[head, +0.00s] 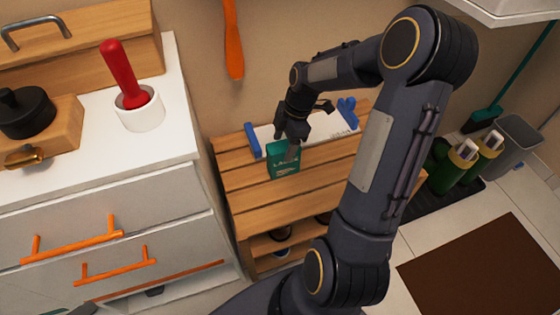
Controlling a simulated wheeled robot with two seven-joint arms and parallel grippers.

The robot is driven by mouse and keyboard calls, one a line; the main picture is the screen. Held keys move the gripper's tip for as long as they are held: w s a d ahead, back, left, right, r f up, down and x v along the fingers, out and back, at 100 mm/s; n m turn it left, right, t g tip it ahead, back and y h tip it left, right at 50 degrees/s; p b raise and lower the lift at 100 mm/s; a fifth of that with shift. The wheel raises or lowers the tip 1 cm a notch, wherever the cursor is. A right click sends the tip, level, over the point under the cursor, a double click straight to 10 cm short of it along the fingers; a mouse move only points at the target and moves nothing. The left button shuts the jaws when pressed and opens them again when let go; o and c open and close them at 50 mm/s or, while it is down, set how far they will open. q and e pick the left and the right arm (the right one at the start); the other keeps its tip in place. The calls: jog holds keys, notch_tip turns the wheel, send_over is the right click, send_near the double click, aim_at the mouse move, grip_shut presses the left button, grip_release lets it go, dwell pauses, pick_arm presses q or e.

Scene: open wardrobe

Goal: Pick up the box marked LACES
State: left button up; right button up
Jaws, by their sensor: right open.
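The dark green box (283,170) stands on the slatted wooden bench top (262,196), near the middle of the head view. Light lettering shows on its front, partly covered by my gripper, and I can read only part of it. My right gripper (292,151) is open, pointing down at the box from above. A finger overlaps the box's upper front in the picture; I cannot tell whether it touches. My left gripper is not in view.
A white item with blue ends (262,137) lies behind the box. A white cabinet with orange handles (100,195) stands left, carrying a red-handled tool in a white cup (140,113). Green boots (455,165) and a grey bin (515,145) are at right.

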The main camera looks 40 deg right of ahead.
jog(key=b+x, duration=0.1)
jog(key=x, duration=0.3)
jog(key=shift+s+d+f+b, duration=0.1)
jog(key=shift+f+b, duration=0.2)
jog(key=shift+r, duration=0.1)
jog(key=c, duration=1.1)
